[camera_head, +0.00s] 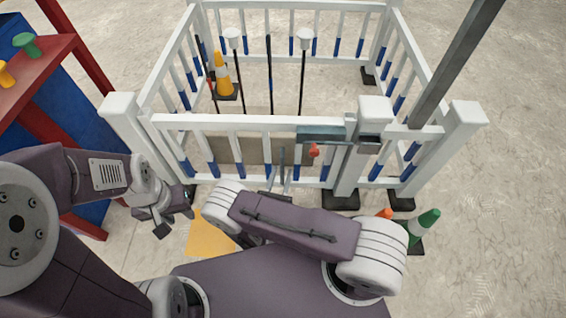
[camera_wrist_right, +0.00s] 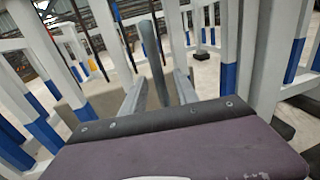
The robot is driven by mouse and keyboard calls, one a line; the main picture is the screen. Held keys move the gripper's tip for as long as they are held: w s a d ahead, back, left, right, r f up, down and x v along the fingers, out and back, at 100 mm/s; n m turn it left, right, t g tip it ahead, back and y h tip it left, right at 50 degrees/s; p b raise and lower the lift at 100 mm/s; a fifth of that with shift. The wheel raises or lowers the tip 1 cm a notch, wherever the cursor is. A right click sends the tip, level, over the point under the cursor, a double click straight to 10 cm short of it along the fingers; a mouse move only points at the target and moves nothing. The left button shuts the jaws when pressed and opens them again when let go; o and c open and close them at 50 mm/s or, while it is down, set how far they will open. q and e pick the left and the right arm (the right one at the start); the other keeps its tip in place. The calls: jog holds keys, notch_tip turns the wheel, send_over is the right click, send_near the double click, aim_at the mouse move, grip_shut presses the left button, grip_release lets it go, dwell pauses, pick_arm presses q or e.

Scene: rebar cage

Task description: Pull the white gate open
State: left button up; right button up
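The white gate (camera_head: 235,122) has a white top rail and white bars with blue lower ends. It stands across the front of a white fenced pen and looks closed. A grey metal latch box (camera_head: 322,134) with a red knob (camera_head: 314,151) sits at its right end, by a white post. My right gripper (camera_head: 281,180) is low in front of the gate. In the right wrist view its two fingers (camera_wrist_right: 160,92) are apart, with a slim grey upright bar (camera_wrist_right: 152,55) between them; contact is unclear. My left gripper (camera_head: 172,226) hangs left of the gate, small and dark.
A red-framed shelf (camera_head: 40,60) with a blue panel stands at the left. A green-and-white cone (camera_head: 423,225) stands at the right. Inside the pen are an orange cone (camera_head: 223,76) and long-handled tools. A yellow floor patch (camera_head: 207,236) lies before the gate.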

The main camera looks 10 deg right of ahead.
jog(key=shift+w+d, duration=0.3)
jog(key=shift+w, duration=0.3)
grip_shut()
dwell(1.0)
